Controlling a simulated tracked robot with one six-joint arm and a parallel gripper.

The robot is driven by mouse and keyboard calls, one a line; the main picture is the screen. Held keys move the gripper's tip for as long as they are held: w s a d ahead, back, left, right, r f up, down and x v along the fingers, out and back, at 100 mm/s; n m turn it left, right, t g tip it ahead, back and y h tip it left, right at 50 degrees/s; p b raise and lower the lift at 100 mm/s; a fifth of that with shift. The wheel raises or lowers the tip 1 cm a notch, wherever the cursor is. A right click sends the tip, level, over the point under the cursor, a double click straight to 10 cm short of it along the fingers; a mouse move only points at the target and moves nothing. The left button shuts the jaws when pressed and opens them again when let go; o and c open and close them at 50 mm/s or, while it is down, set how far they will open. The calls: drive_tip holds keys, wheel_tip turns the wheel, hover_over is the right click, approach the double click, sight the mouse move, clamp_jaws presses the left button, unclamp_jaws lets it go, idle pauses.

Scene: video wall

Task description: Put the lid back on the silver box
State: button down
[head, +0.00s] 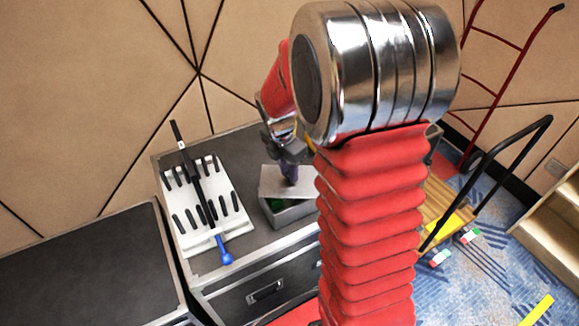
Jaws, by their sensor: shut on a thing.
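The silver box (293,215) stands on the dark top of a drawer cabinet, partly hidden by my arm on its right side. Something green shows inside it at its left. The flat silver lid (272,183) is over the box's back part, and a gap shows at the front; whether it touches the rim I cannot tell. My gripper (289,177) points down at the lid's middle and is shut on it, seemingly by a dark handle.
A white slotted rack (205,205) with a black rod and a blue-tipped tool (225,254) lies left of the box. A lower dark cabinet (85,268) stands at the left. A cart with a black handle (520,140) and a red hand truck (505,75) are at the right.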

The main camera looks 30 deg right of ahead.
drive_tip(key=shift+f, duration=1.9)
drive_tip(key=shift+f, duration=0.1)
idle(1.1)
drive_tip(key=c, duration=1.5)
unclamp_jaws()
drive_tip(key=shift+o, duration=0.3)
drive_tip(key=o, duration=0.4)
drive_tip(key=shift+r, duration=3.5)
